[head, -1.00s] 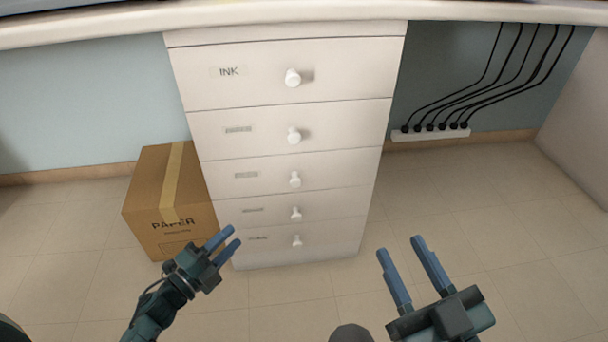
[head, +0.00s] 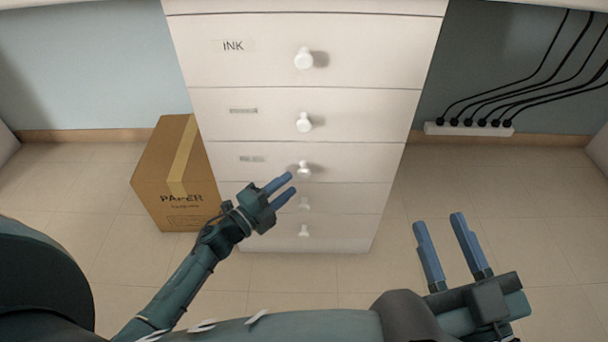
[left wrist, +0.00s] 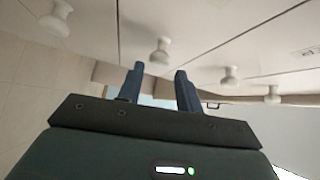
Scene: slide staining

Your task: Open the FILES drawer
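A white drawer unit (head: 219,68) stands ahead with several closed drawers, each with a round white knob. The top label reads INK (head: 233,46); the labels below are too small to read, and the lowest ones are hidden behind my left gripper, so I cannot tell which drawer is FILES. My left gripper (head: 287,189) is open and empty, in front of the lower drawers, just below the third knob (head: 304,169). In the left wrist view the open fingers (left wrist: 159,70) have a knob (left wrist: 160,51) beyond them, apart from them. My right gripper (head: 438,219) is open and empty, right of the unit.
A cardboard box marked PAPER (head: 160,185) stands on the floor against the unit's left side. A power strip with several black cables (head: 468,128) is on the wall at right. The tiled floor (head: 385,265) in front is clear.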

